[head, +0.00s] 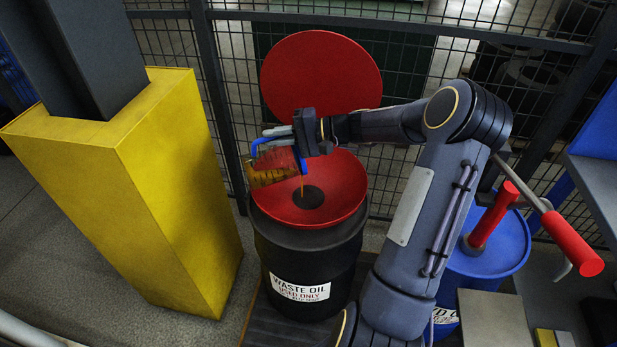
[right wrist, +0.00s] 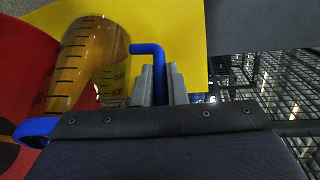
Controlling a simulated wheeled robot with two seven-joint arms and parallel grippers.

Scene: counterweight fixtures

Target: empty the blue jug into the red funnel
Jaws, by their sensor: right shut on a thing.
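The jug (head: 270,168) is see-through with a blue handle and rim and holds amber liquid. It is tilted over the red funnel (head: 345,185), and a thin amber stream falls from its lip towards the funnel's dark centre hole. The funnel sits on top of a black drum labelled waste oil. My right gripper (head: 283,137) is shut on the blue handle above the funnel. In the right wrist view, the grey fingers (right wrist: 158,84) close on the handle, and the jug (right wrist: 85,62) shows its measuring marks and amber liquid. My left gripper is not in view.
A round red lid (head: 320,72) stands up behind the funnel, before a wire mesh fence. A yellow column guard (head: 130,190) stands at the left. A blue drum (head: 500,255) with a red-handled pump stands at the right, near a grey bench (head: 597,190).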

